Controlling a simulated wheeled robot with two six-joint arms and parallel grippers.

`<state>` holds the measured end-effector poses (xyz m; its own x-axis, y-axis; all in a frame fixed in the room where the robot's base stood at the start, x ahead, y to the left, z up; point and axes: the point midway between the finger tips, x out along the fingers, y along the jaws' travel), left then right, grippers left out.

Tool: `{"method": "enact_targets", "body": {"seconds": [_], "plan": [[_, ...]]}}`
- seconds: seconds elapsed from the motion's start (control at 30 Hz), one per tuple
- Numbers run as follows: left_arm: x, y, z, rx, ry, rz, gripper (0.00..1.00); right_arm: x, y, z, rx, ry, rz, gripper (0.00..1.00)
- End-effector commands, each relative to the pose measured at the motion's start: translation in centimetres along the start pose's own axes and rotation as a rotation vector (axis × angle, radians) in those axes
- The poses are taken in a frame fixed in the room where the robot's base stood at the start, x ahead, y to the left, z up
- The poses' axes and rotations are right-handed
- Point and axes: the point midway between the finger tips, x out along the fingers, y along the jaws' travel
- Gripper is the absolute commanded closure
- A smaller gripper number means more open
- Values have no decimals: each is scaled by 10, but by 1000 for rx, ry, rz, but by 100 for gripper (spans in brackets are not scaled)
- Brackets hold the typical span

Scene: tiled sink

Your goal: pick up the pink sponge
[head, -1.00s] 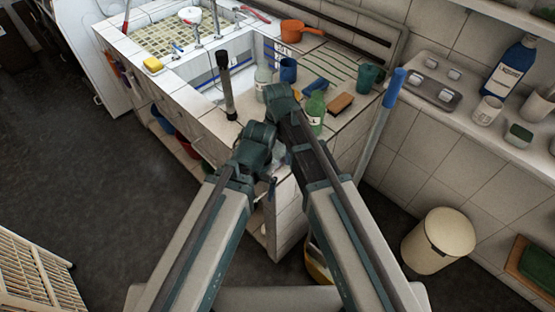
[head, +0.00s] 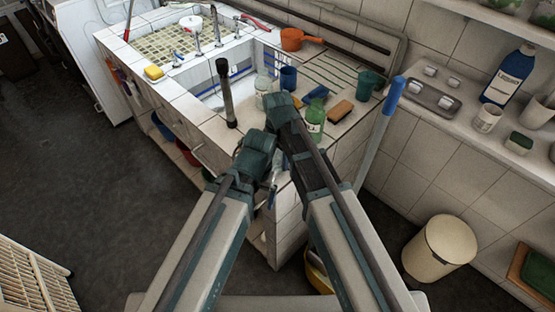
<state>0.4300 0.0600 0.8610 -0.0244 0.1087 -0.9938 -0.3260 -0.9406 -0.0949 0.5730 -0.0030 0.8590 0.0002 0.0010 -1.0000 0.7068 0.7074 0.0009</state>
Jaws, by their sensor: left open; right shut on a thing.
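I see no pink sponge in the head view. A yellow sponge (head: 154,73) lies on the left front rim of the tiled sink, and an orange-brown block (head: 341,111) lies on the counter right of the green bottle. My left gripper (head: 271,193) shows only as a small dark part below the arm joints, in front of the counter's corner; it is open. My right arm rises to a joint in front of the counter edge. The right gripper is hidden behind arm links, and so is whatever it holds.
A dark upright cylinder (head: 226,95), a clear bottle (head: 263,91), a green bottle (head: 315,120), a blue cup (head: 288,78) and a teal cup (head: 370,84) crowd the counter's near end. A blue-tipped pole (head: 378,130) leans at its right. A cream bin (head: 439,247) stands on the floor.

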Motion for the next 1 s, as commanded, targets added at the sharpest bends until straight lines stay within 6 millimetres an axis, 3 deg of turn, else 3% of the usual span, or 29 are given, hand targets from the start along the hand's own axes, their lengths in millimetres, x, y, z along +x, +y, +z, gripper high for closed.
{"method": "enact_targets", "body": {"seconds": [0.27, 0.73, 1.0], "plan": [[-20, -2, 1, 0, 0, 0, 0, -20, 0, 0, 0, 0, 0, 81], [-90, -9, 5, 0, 0, 0, 0, -90, 0, 0, 0, 0, -1, 81], [-100, -10, 6, 0, 0, 0, 0, -100, 0, 0, 0, 0, -1, 81]]}}
